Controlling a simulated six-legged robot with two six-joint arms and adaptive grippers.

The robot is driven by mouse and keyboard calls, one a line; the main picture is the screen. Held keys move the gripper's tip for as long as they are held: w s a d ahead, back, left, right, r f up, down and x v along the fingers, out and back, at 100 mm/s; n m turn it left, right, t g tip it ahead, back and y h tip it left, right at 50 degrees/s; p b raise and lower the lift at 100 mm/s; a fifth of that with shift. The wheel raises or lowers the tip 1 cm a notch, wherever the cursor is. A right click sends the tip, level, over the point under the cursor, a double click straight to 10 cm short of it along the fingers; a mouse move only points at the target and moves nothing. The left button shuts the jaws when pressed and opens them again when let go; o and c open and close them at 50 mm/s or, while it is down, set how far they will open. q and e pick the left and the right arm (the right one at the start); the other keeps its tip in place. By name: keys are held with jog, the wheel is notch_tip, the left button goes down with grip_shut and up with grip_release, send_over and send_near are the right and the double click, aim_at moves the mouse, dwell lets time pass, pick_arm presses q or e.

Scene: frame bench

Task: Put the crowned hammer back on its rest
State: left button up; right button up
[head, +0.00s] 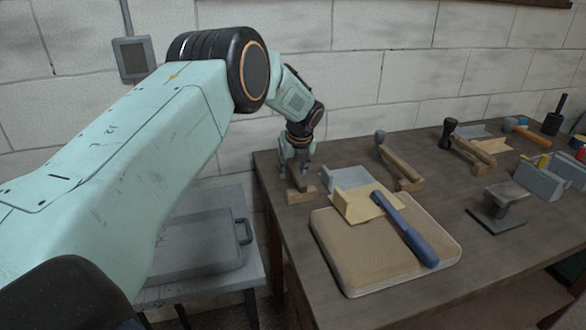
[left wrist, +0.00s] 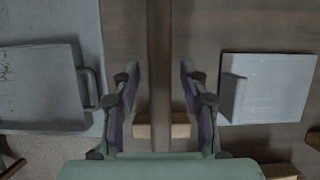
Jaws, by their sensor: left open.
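My left gripper (head: 297,172) is open at the bench's left back corner, low over a small wooden block (head: 302,196). In the left wrist view its fingers (left wrist: 160,85) stand on either side of a long brown bar, apart from it, with the wooden block (left wrist: 181,126) behind. I cannot tell whether the bar is a handle or part of a rest. A grey-headed hammer (head: 381,140) with a wooden handle lies to the right, over a wooden support. A darker-headed one (head: 449,130) lies farther right. I cannot tell which is crowned. My right gripper is out of view.
A blue-handled tool (head: 405,230) lies across a tan pad (head: 335,250) and a cream block. A grey angle plate (head: 345,177) stands behind, also in the wrist view (left wrist: 270,90). A grey case (head: 195,250) lies on a lower table.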

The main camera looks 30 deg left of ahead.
pick_arm(q)
jog(key=shift+w+a+f, duration=0.1)
jog(key=v, duration=1.2)
jog(key=shift+p, duration=0.35)
